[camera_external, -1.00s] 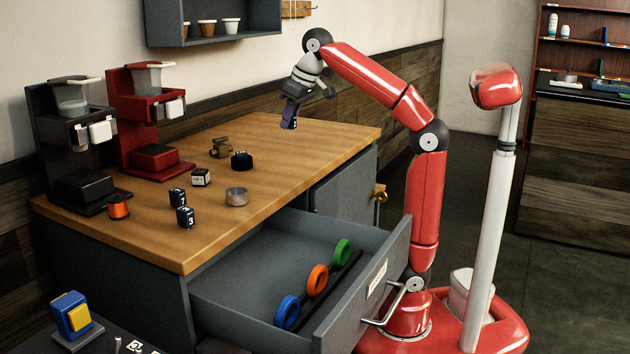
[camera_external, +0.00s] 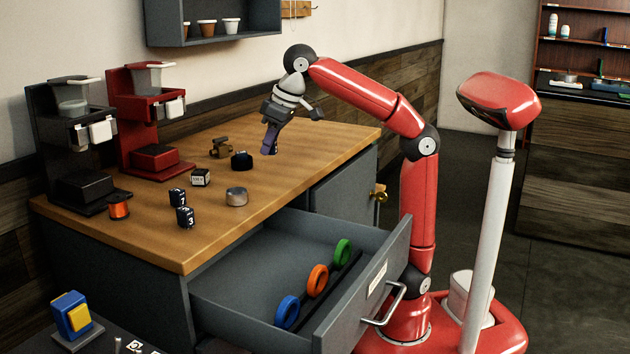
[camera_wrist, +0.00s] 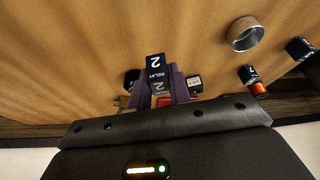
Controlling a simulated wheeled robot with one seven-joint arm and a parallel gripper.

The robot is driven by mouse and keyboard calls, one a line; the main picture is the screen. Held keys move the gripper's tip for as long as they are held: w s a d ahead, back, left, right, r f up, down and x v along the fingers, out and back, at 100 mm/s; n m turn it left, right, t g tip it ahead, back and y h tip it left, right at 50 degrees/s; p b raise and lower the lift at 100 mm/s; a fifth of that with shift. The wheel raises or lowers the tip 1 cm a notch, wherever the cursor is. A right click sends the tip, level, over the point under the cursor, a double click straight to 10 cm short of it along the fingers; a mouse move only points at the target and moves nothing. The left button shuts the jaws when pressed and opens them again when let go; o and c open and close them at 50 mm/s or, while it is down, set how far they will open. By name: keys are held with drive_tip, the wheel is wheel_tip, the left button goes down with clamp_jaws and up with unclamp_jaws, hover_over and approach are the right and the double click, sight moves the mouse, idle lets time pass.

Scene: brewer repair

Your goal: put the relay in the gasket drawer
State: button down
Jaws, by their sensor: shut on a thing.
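My gripper (camera_external: 269,145) is above the wooden counter, pointing down. In the wrist view my gripper (camera_wrist: 158,82) has its purple fingers shut on a dark block, the relay (camera_wrist: 156,66), marked "2 RELAY". The relay is held clear of the counter, as far as I can tell; in the external view it is hard to tell from the fingers.
On the counter (camera_external: 290,178) stand dark blocks marked 7 (camera_external: 177,197) and 3 (camera_external: 185,217), a metal ring (camera_external: 236,197), an orange spool (camera_external: 119,209), a black brewer (camera_external: 84,188) and a red brewer (camera_external: 155,160). The drawer's left part is clear.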

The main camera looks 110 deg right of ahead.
drive_tip(key=w+a+f, duration=0.1)
drive_tip(key=a, duration=0.3)
drive_tip(key=w+a+f+n+b, duration=0.1)
drive_tip(key=a, duration=0.2)
drive_tip(key=w+a+f+n, duration=0.1)
drive_tip(key=w+a, duration=0.1)
drive_tip(key=a, duration=0.2)
drive_tip(key=shift+a+f+y, duration=0.3)
drive_tip(key=shift+a+y, duration=0.05)
drive_tip(key=shift+y, duration=0.05)
drive_tip(key=a+f+n+b, duration=0.2)
drive_tip(key=a+f, duration=0.2)
drive_tip(key=a, duration=0.7)
drive_tip(key=n+y, duration=0.1)
approach(248, 302)
drive_tip(key=shift+t, duration=0.3)
drive_tip(key=w+a, duration=0.1)
drive_tip(key=a, duration=0.1)
drive_tip(key=w+a+f+b, duration=0.1)
drive_tip(key=a, duration=0.1)
drive_tip(key=shift+w+f, duration=0.1)
drive_tip(key=shift+w, duration=0.25)
drive_tip(key=shift+w+a+f+n+p, duration=0.25)
drive_tip(key=shift+w+f+n+p, duration=0.2)
drive_tip(key=shift+f, duration=0.2)
drive_tip(key=shift+w+f, duration=0.1)
drive_tip(key=shift+f, duration=1.5)
